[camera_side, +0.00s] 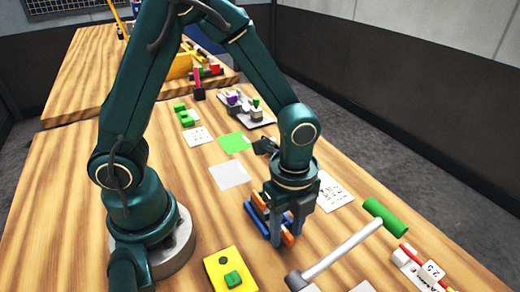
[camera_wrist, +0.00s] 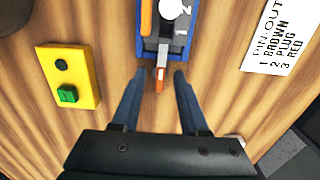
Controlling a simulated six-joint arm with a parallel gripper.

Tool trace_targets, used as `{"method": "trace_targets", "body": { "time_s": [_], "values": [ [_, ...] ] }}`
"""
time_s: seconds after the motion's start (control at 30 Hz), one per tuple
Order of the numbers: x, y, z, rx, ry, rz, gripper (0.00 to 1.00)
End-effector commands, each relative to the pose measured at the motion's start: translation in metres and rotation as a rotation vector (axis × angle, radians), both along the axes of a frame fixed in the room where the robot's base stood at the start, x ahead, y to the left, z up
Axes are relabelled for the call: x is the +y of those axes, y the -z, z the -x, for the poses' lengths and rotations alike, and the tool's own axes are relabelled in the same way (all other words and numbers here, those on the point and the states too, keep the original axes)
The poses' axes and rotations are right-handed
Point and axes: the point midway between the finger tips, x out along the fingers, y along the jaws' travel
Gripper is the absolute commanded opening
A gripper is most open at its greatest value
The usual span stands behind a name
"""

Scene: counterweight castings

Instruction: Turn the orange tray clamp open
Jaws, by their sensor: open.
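A blue tray (camera_wrist: 139,44) stands at the top middle of the wrist view, holding a grey part marked 2 with a white round knob. A small orange-ended clamp lever (camera_wrist: 160,80) sticks out from its near end. A longer orange bar (camera_wrist: 146,18) lies along the tray's left side. My gripper (camera_wrist: 160,76) is open, its two blue fingers on either side of the orange-ended lever with gaps visible. In the side view, my gripper (camera_side: 288,222) points down over the tray, hiding much of it.
A yellow box with a green button (camera_side: 230,271) stands front left of the tray. A grey-handled mallet with a green head (camera_side: 384,216) lies to the right. A printed card (camera_side: 333,192) lies behind my gripper. Bare wood shows left of the tray.

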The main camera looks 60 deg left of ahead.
Motion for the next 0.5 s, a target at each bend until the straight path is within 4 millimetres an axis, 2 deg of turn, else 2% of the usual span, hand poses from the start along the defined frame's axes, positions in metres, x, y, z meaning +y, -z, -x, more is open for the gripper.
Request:
{"method": "trace_targets", "body": {
  "time_s": [0.07, 0.2, 0.5],
  "values": [
    [0.0, -0.0002, -0.0001, 0.0, 0.0, 0.0, 0.44],
    [0.0, -0.0003, -0.0001, 0.0, 0.0, 0.0, 0.0],
    [-0.0001, -0.0006, -0.0001, 0.0, -0.011, 0.0, 0.0]
  ]
}}
